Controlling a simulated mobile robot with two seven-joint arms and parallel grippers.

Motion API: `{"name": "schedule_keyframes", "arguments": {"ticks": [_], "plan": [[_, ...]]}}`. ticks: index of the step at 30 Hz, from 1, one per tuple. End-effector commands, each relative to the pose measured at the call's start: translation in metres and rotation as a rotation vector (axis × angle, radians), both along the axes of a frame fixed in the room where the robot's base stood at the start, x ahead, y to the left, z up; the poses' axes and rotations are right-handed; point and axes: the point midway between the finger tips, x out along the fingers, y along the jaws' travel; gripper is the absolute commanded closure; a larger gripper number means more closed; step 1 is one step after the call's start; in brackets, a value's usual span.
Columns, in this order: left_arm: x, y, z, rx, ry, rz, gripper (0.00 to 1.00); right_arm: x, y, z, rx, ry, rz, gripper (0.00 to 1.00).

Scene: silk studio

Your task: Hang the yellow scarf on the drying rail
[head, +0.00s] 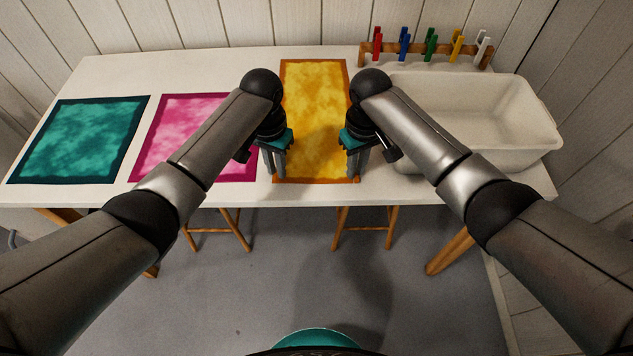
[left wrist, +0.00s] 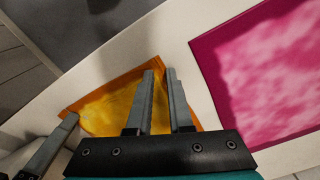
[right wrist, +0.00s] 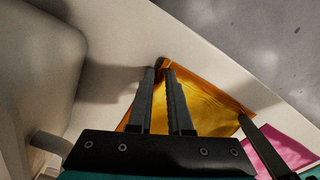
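The yellow scarf (head: 314,100), with an orange border, lies flat on the white table, its near edge close to the table's front. My left gripper (head: 275,177) points down at the scarf's near left corner. My right gripper (head: 353,177) points down at its near right corner. In the left wrist view, the left fingers (left wrist: 161,72) are slightly apart around the scarf corner. In the right wrist view, the right fingers (right wrist: 161,69) also stand a narrow gap apart around a corner. Neither corner looks lifted. I cannot make out a drying rail in any view.
A pink scarf (head: 180,130) and a teal scarf (head: 80,140) lie to the left on the white table (head: 220,75). A cream basin (head: 470,110) stands at the right. A wooden rack (head: 487,58) with several coloured pegs stands behind it, near the plank wall.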

Motion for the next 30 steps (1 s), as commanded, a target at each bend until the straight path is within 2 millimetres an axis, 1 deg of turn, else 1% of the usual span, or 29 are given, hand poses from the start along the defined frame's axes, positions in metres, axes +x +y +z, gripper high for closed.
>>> {"name": "schedule_keyframes", "arguments": {"ticks": [1,8,30], "plan": [[-0.0003,0.0011,-0.0007,0.003,0.001,0.001,0.88,-0.0002,-0.0010,-0.0006,-0.003,0.001,-0.001,0.88],[-0.0003,0.0013,-0.0008,0.003,0.001,0.001,1.00,-0.0002,-0.0012,-0.0007,-0.003,0.001,-0.001,1.00],[-0.0003,0.0037,-0.0012,0.009,0.003,0.004,1.00,-0.0002,-0.0037,-0.0010,-0.008,0.003,-0.004,1.00]]}}
